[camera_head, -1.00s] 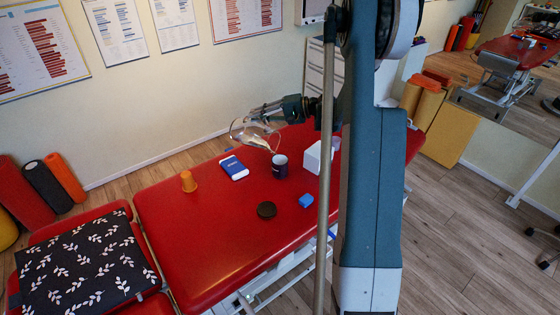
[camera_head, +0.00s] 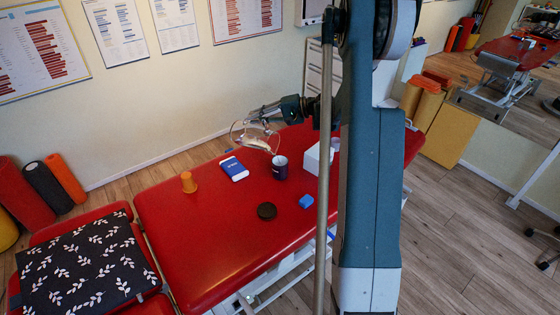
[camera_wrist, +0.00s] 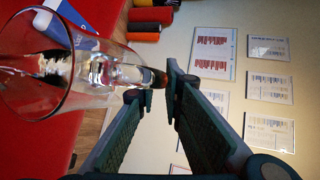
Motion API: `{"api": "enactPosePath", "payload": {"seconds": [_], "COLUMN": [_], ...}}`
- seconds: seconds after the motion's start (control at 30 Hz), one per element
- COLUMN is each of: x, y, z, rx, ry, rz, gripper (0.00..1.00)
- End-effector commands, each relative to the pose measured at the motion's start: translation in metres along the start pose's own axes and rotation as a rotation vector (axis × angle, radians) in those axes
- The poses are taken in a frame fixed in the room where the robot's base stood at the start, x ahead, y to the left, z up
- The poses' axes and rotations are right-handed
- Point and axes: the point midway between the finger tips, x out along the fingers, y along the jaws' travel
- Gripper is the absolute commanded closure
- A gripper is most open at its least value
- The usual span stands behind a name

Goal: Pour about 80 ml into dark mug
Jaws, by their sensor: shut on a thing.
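The dark mug (camera_head: 280,169) stands upright on the red treatment table, dark blue with a paler rim. My gripper (camera_head: 272,108) is shut on a clear glass vessel (camera_head: 250,137), held tilted above and slightly left of the mug. In the wrist view the glass (camera_wrist: 75,60) lies sideways with its wide mouth to the left, gripped between my fingers (camera_wrist: 160,88). Some pale liquid shows inside the glass in the head view. The glass's lower end is close above the mug's rim. I cannot tell whether a stream is falling. The liquid level in the mug is hidden.
On the red table (camera_head: 190,250) are an orange cup (camera_head: 188,182), a blue and white box (camera_head: 234,168), a dark round disc (camera_head: 266,210), a blue block (camera_head: 306,202) and a white box (camera_head: 314,158) right of the mug. The table's left front is clear.

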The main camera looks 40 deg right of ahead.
Motion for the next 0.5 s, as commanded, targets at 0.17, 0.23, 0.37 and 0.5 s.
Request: {"api": "enactPosePath", "payload": {"seconds": [0.17,0.23,0.37,0.5], "x": [0.018,0.026,0.041,0.051], "y": [0.000,0.001,0.005,0.012], "z": [-0.006,-0.010,-0.016,-0.020], "rx": [0.036,0.050,0.076,0.098], "ry": [-0.012,-0.015,-0.021,-0.025], "rz": [0.082,0.115,0.174,0.224], "gripper": [1.00,1.00,1.00,1.00]}}
